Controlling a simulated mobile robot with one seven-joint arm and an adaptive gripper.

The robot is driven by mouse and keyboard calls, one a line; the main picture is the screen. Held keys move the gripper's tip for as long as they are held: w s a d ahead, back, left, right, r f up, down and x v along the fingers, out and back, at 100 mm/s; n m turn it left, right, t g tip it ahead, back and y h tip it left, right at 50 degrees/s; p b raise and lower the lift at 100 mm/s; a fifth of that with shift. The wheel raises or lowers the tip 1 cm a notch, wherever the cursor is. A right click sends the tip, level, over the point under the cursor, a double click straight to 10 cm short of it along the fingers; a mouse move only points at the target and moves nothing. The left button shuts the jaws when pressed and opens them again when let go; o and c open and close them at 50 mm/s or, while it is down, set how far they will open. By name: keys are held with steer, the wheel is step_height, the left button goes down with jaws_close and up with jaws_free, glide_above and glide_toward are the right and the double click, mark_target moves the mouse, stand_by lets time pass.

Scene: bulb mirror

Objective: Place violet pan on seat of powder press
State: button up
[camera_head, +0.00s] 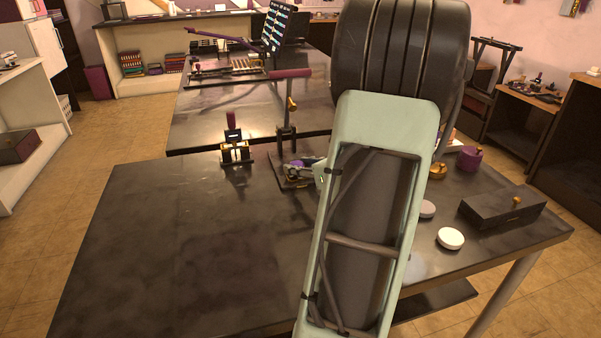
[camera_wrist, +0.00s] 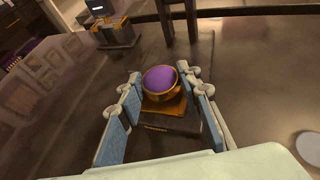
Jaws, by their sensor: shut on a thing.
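The violet pan (camera_wrist: 160,79), violet inside a gold rim, sits between the fingertips of my gripper (camera_wrist: 160,90) in the wrist view. My gripper is shut on it. Just in front of the pan in that view is a gold-orange piece (camera_wrist: 168,107) on a dark block (camera_wrist: 172,126), apparently the press seat; whether the pan touches it I cannot tell. In the head view the powder press (camera_head: 286,120) stands on the table with its handle raised. My gripper (camera_head: 304,170) is at its base, and my arm hides much of the base's right side.
A smaller black and gold device with a violet top (camera_head: 234,145) stands left of the press. White discs (camera_head: 450,238), a dark box with a gold knob (camera_head: 500,210) and a violet container (camera_head: 469,158) are on the right. The table's left front is clear.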

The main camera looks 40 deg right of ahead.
steer(key=shift+f, duration=0.2)
steer(key=o, duration=0.9)
steer(key=shift+o, duration=0.2)
steer(key=shift+r, duration=0.1)
steer(key=shift+s+r, duration=0.15)
steer(key=shift+r, duration=0.1)
steer(key=p+v, duration=0.2)
steer(key=v, duration=0.9)
steer(key=shift+s+a+r+p, duration=0.1)
steer(key=shift+s+p, duration=0.25)
